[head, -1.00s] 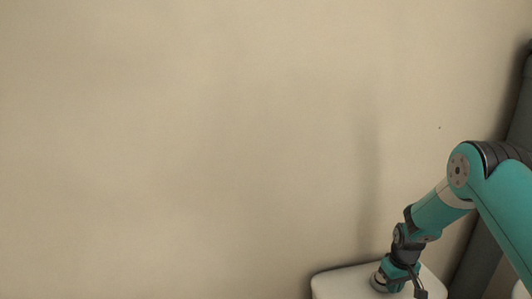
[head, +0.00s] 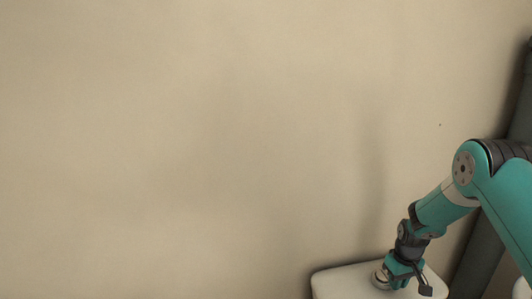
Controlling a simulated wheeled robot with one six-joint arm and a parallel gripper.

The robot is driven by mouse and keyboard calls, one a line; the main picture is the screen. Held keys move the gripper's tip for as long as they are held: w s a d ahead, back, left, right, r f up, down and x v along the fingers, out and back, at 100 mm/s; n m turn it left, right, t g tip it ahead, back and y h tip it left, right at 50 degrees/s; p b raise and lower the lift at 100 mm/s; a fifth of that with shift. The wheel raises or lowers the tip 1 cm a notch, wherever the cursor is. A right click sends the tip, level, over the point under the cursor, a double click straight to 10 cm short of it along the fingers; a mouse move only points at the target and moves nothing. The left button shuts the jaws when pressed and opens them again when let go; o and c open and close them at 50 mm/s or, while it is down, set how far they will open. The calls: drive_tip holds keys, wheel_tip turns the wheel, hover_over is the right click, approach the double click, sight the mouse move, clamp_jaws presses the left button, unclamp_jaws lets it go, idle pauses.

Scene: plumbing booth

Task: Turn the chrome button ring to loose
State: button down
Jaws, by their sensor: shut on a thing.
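The chrome button ring (head: 378,281) shows as a small grey round edge on top of the white cistern lid (head: 338,284), at the bottom of the head view. My gripper (head: 384,281) is down at the lid and shut on the ring. My wrist and gripper body hide most of the ring and the fingertips. The button inside the ring cannot be made out.
The lid stands close to a plain beige wall (head: 200,140). A dark grey upright surface (head: 484,262) stands behind my arm at the right. The lid's left part is bare, and the space above it is clear.

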drive_tip(key=shift+s+d+f, duration=0.4)
drive_tip(key=shift+s+f, duration=0.25)
drive_tip(key=shift+s, duration=0.05)
drive_tip(key=shift+d+r+p, duration=0.1)
drive_tip(key=shift+r+p, duration=0.45)
drive_tip(key=shift+r, duration=0.05)
drive_tip(key=shift+w+a+r+p, duration=0.15)
drive_tip(key=shift+r+p, duration=0.6)
drive_tip(key=shift+r, duration=0.55)
drive_tip(key=shift+w+a+r+p, duration=0.1)
drive_tip(key=shift+r+p, duration=0.6)
drive_tip(key=shift+r, duration=0.55)
